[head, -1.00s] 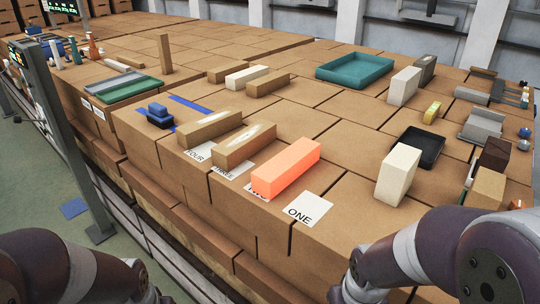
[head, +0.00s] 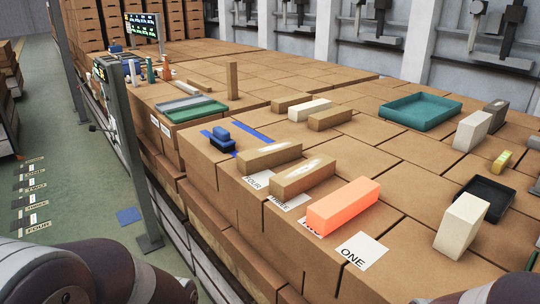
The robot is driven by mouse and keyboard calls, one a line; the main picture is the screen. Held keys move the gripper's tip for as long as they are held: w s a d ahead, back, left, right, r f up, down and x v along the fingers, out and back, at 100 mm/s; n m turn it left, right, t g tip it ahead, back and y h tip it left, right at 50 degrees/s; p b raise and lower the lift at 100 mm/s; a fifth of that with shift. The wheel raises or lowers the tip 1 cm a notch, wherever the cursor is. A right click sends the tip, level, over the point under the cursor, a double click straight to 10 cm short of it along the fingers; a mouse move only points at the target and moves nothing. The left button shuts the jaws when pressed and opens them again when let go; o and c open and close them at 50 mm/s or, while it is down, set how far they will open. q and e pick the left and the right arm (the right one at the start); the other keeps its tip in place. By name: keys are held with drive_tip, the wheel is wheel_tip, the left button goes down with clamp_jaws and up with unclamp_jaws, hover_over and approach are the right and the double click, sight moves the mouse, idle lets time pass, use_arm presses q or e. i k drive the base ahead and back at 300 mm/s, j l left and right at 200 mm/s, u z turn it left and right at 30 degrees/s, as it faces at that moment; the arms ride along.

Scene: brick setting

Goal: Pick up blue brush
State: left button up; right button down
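A small dark-blue object with a raised block on top, which looks like the blue brush (head: 222,140), sits on the brick surface (head: 290,235) left of centre in the head view. It lies between two flat blue strips, near the front left edge. Its bristles cannot be made out. My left arm shows at the bottom left, but its gripper is outside the picture. Only a bit of my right arm shows at the bottom edge, and its gripper is also out of view.
Two brown bricks (head: 270,154) and an orange brick (head: 344,203) lie right of the brush, by numbered paper labels (head: 362,251). A green-rimmed tray (head: 190,110) stands behind left. A grey post (head: 128,150) rises at the left. A teal tray (head: 420,111) sits at the right.

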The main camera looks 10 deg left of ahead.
sight(220, 137)
drive_tip(key=i+j+z, duration=0.1)
drive_tip(key=z, duration=0.35)
drive_tip(key=j+z, duration=0.3)
drive_tip(key=z, duration=0.15)
drive_tip(key=i+j+z, duration=0.1)
drive_tip(key=j+z, duration=0.15)
drive_tip(key=z, duration=0.2)
